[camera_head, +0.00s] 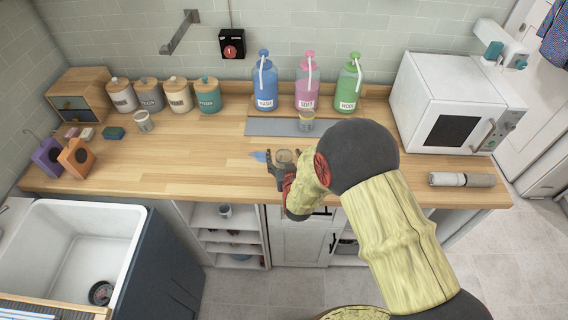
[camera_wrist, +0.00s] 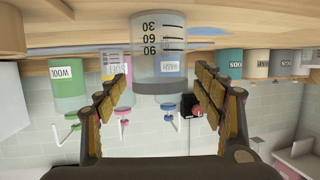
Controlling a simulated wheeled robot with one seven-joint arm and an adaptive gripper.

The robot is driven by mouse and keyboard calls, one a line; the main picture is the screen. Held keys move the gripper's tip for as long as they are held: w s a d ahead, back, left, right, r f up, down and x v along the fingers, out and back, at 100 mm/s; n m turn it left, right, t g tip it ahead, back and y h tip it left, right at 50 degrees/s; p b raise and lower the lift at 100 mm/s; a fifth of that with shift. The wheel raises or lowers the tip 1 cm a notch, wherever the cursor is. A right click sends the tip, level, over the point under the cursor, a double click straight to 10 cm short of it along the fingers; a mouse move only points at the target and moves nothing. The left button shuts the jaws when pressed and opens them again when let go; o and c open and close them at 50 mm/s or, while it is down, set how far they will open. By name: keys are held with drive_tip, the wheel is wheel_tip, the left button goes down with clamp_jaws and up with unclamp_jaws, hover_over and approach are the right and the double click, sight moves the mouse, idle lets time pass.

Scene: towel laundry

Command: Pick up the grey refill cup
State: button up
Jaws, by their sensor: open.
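A see-through measuring cup with a greyish tint (camera_head: 285,156) stands near the front edge of the wooden counter. In the wrist view, which is upside down, this cup (camera_wrist: 158,30) carries black marks 30, 60 and 90. My gripper (camera_head: 281,167) is open at the cup, with its fingers on either side; in the wrist view the gripper (camera_wrist: 163,76) shows a gap beside the cup. Another small cup (camera_head: 306,121) with a yellowish look stands on the grey mat. A third cup (camera_head: 142,121) stands by the canisters.
Blue (camera_head: 265,85), pink (camera_head: 306,85) and green (camera_head: 348,85) pump bottles stand behind the grey mat (camera_head: 264,127). A microwave (camera_head: 420,95) is at right, a sink (camera_head: 70,245) at front left. A blue patch (camera_head: 258,156) lies left of my gripper. The counter's left middle is clear.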

drive_tip(key=shift+c, duration=0.4)
drive_tip(key=c, duration=1.1)
drive_tip(key=shift+o, duration=0.2)
drive_tip(key=shift+r, duration=0.1)
